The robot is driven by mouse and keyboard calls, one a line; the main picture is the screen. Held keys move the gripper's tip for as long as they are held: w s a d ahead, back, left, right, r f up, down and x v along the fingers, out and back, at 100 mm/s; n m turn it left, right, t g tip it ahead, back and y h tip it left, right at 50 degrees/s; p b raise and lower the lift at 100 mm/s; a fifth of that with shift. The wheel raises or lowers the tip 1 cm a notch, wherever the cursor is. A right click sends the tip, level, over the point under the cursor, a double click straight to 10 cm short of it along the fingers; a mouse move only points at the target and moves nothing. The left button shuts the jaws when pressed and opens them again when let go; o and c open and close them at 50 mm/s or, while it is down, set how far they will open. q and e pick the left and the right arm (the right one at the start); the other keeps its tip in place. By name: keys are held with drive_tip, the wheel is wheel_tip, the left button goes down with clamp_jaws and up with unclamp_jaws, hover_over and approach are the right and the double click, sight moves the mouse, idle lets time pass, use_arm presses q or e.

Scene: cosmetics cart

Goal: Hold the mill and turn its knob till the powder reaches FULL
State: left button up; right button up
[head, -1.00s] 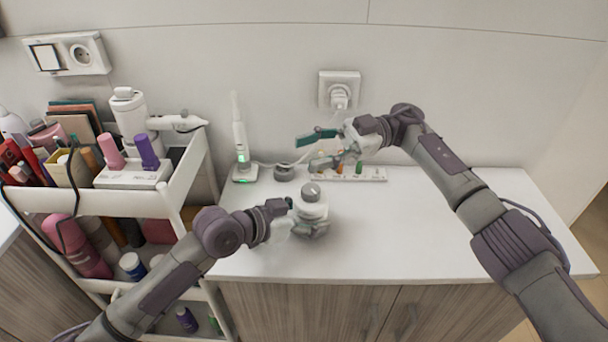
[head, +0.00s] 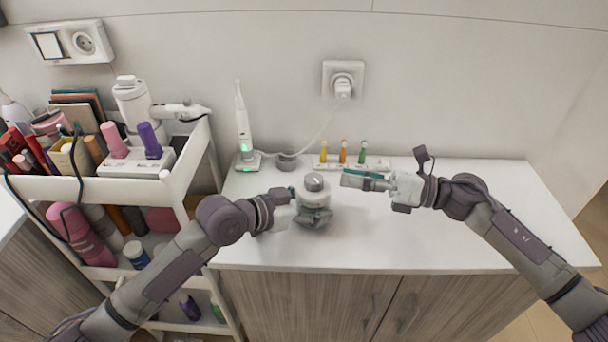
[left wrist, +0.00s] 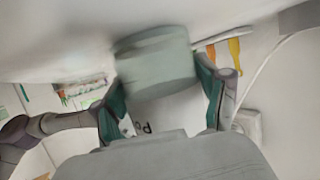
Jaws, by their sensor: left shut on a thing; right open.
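The mill (head: 316,197) is white with a grey knob (head: 315,182) on top and a greyish base. It is upright over the counter; I cannot tell whether it touches it. My left gripper (head: 293,206) is shut on the mill from the left. In the left wrist view its teal fingers (left wrist: 160,100) flank a white body with partly visible lettering, and a blurred grey-green cylinder (left wrist: 155,62) is part of the mill. My right gripper (head: 352,180) is open and empty, just right of the knob and apart from it. The powder level and FULL mark cannot be read.
Behind the mill, a white rack (head: 375,165) holds yellow, orange and green items. An electric toothbrush (head: 242,125) and a small grey round object (head: 287,162) stand by the wall. A loaded cart (head: 180,190) is at left. The counter's right side (head: 480,180) is clear.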

sight(304, 183)
drive_tip(key=a+n, duration=0.1)
drive_tip(key=a, duration=0.2)
drive_tip(key=w+a+n+t, duration=0.1)
drive_tip(key=a+n, duration=0.1)
drive_tip(key=a, duration=0.1)
drive_tip(key=a+f+n+t, duration=0.1)
drive_tip(key=a, duration=0.2)
drive_tip(key=shift+w+a+n+h, duration=0.2)
drive_tip(key=shift+a+n+h, duration=0.15)
drive_tip(key=shift+n+h, duration=0.05)
clamp_jaws()
idle(0.3)
drive_tip(key=shift+w+d, duration=0.1)
idle(0.3)
